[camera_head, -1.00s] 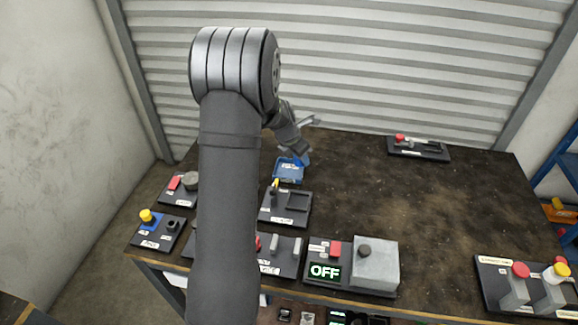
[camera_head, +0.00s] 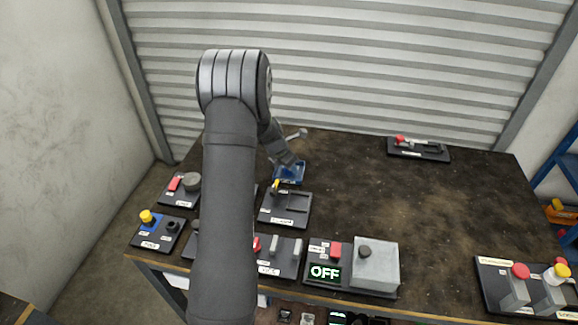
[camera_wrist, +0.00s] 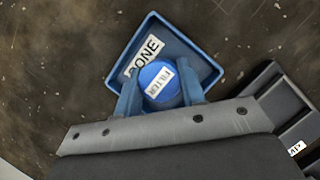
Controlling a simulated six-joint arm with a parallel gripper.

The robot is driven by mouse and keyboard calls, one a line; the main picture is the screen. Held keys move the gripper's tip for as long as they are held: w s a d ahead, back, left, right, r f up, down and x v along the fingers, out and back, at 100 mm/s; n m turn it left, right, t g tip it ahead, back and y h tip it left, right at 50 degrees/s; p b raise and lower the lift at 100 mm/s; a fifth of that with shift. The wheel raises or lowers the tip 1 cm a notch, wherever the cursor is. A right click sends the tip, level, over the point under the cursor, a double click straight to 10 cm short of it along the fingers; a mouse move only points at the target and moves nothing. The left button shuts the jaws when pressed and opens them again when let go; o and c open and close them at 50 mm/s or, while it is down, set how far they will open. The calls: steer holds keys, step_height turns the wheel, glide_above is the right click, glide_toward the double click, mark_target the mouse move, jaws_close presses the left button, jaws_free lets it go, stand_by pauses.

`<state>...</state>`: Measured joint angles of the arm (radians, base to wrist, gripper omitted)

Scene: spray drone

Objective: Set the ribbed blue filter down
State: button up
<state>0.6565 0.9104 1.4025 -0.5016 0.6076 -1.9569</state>
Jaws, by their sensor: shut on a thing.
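The blue filter (camera_wrist: 157,76) has a round top with a white label reading "FILTER" in the wrist view. My gripper (camera_wrist: 160,95) has one finger on each side of it and is shut on it. Beneath and around it in that view is a blue square tray (camera_wrist: 202,61) with a label reading "DONE". The filter overlaps the tray's inside; whether it touches the tray floor I cannot tell. In the head view, my gripper (camera_head: 291,163) is over the blue tray (camera_head: 289,178), and the filter cannot be made out.
A black panel with a yellow-tipped lever (camera_head: 286,209) stands just in front of the tray. A box with an "OFF" display (camera_head: 325,273) is at the front edge. A red-handled panel (camera_head: 418,148) is at the back. The right middle of the table is clear.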

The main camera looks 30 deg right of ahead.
steer(key=o, duration=1)
steer(key=shift+f, duration=0.1)
steer(key=shift+o, duration=0.2)
steer(key=v, duration=1.2)
steer(key=shift+s, duration=0.1)
